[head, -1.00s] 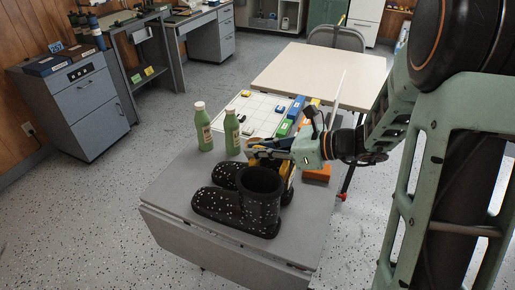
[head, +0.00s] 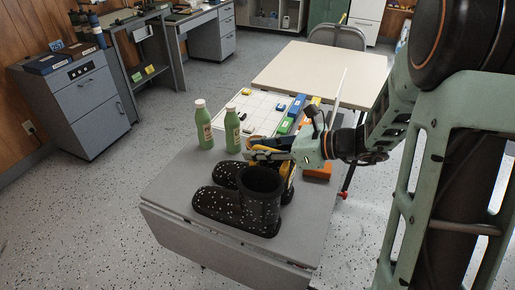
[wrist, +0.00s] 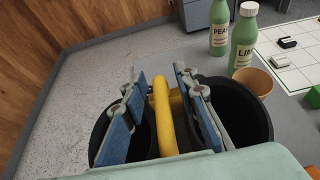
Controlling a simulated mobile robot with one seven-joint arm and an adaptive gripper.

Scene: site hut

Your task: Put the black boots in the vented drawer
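The black boots (head: 240,208) with white dots stand upright side by side on a grey table (head: 175,185). In the wrist view, their dark openings (wrist: 242,105) lie on either side of a yellow bar (wrist: 164,118). My gripper (head: 268,150) is at the top of the boots. In the wrist view, its blue-padded fingers (wrist: 160,98) are apart, one on each side of the yellow bar, with gaps showing. A grey cabinet (head: 85,105) with shut drawers stands at the far left; I cannot make out vents on it.
Two green bottles (head: 204,127) and an orange-brown bowl (wrist: 253,81) stand close behind the boots. A white gridded board (head: 258,112) with small blocks lies beyond. A cream table (head: 320,72) is behind. Speckled floor is clear between the grey table and the cabinet.

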